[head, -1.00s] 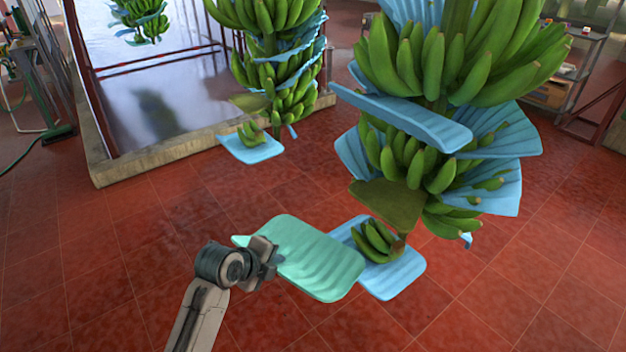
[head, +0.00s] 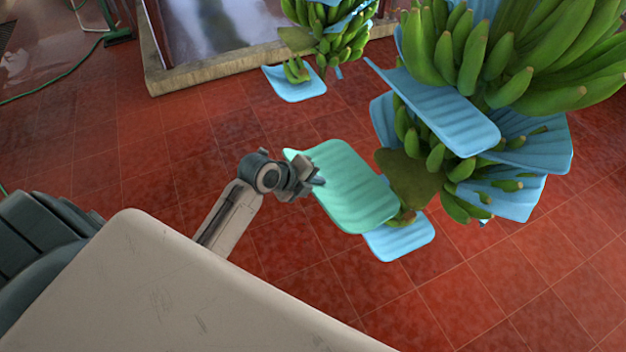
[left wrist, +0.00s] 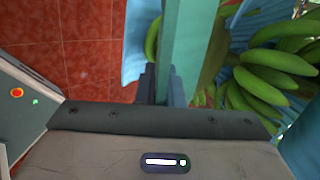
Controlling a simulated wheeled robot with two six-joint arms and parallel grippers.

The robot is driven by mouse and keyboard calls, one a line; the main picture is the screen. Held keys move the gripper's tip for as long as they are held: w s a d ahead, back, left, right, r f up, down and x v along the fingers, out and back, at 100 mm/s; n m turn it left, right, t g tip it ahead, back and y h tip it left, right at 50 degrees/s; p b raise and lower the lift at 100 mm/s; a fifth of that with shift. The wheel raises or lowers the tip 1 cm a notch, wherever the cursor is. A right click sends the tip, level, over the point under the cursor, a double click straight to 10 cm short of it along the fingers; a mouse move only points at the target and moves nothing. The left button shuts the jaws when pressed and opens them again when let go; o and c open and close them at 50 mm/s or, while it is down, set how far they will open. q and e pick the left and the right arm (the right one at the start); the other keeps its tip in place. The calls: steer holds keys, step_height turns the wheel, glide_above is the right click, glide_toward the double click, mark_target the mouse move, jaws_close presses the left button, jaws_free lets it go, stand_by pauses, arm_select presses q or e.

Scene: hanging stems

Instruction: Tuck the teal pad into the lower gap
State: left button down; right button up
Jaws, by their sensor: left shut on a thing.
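My left gripper (head: 312,182) is shut on the near left edge of the teal pad (head: 345,190), a ribbed, slightly curved sheet. In the left wrist view the pad (left wrist: 186,50) stands edge-on between the fingers (left wrist: 162,85). In the head view the pad is just left of the hanging banana stem's lower part, overlapping the lowest blue pad (head: 402,240) and hiding most of the small bananas there. A brown-green bract (head: 410,180) hangs beside its right edge. Whether the pad touches the stem I cannot tell. My right gripper is not in view.
Blue pads (head: 440,108) sit between the banana hands (head: 480,50) above and right of the teal pad. A second stem (head: 345,40) with a low blue pad (head: 298,85) hangs behind. Open red tile floor (head: 130,150) lies to the left.

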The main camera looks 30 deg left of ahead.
arm_select(q)
steer(key=shift+w+d+f+b, duration=0.1)
steer(key=shift+w+d+b, duration=0.2)
steer(key=shift+w+d, duration=1.1)
steer(key=shift+w+d+f+b, duration=0.1)
steer(key=shift+w+d+b, duration=0.15)
steer(key=shift+w+d, duration=0.4)
steer(key=shift+w+d+r+b, duration=0.1)
steer(key=shift+w+d+b, duration=0.2)
steer(key=shift+w, duration=0.5)
steer(key=shift+w+d+f+b, duration=0.1)
steer(key=shift+w+d+b, duration=0.1)
steer(key=shift+w+d, duration=0.45)
steer(key=shift+w+d+f+b, duration=0.1)
steer(key=shift+w+d+b, duration=0.05)
steer(key=shift+w+d, duration=0.95)
steer(key=shift+w+d+b, duration=0.15)
steer(key=shift+w+d, duration=0.5)
steer(key=shift+w, duration=0.7)
steer(key=shift+w+d+f+b, duration=0.1)
steer(key=shift+w+d+b, duration=0.05)
steer(key=shift+w+d, duration=0.95)
steer(key=shift+w+a, duration=0.15)
steer(key=shift+w, duration=0.05)
steer(key=shift+f, duration=0.25)
steer(key=c, duration=1.5)
jaws_free()
steer(key=shift+o, duration=0.2)
